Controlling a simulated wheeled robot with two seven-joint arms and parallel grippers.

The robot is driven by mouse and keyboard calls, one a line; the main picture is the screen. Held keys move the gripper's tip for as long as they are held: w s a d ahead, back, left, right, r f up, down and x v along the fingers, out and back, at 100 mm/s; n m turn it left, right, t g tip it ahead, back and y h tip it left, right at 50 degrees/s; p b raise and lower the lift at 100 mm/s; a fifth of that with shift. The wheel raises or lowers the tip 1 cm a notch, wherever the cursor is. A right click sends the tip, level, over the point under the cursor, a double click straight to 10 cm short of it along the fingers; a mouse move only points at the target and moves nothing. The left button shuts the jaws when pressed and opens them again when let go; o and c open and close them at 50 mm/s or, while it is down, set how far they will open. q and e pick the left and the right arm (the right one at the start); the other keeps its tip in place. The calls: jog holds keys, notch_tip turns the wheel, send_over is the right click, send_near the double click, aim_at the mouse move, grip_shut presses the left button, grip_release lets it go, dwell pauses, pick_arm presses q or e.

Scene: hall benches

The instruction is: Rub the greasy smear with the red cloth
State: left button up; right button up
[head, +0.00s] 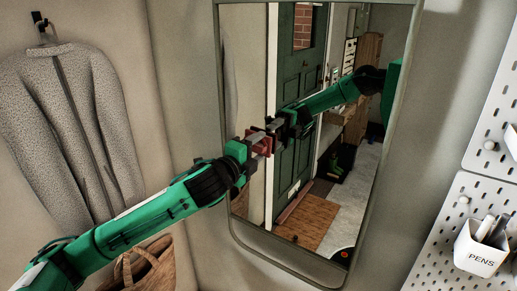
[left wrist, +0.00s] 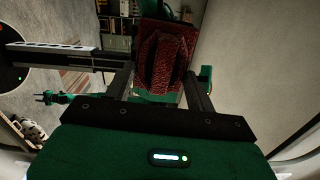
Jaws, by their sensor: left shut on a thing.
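My left gripper (head: 249,150) reaches in from the left and is shut on the red cloth (head: 261,147). The cloth is at the face of the tall mirror (head: 251,226), near its left side, and its reflection meets it there. I cannot tell for sure whether the cloth touches the glass. In the left wrist view the dark red cloth (left wrist: 162,58) is folded up between the two fingers of the left gripper (left wrist: 160,76). I cannot make out the greasy smear; the gripper and cloth may hide it. My right gripper does not show directly.
A grey jacket (head: 70,120) hangs from a hook at left, above a brown woven bag (head: 146,268). A white pegboard (head: 440,215) with a pens cup (head: 481,250) is at right. The green door, mat and shelves in the mirror are reflections.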

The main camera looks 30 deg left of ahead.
pick_arm(q)
jog(key=shift+s+a+b, duration=0.2)
jog(key=shift+s, duration=1.15)
jog(key=shift+s+a+b, duration=0.15)
jog(key=shift+s+a, duration=0.05)
jog(key=shift+s, duration=1.15)
jog(key=s, duration=0.1)
jog(key=s+b, duration=0.1)
jog(key=s, duration=0.1)
jog(key=shift+a+r, duration=0.1)
jog(key=shift+a, duration=0.1)
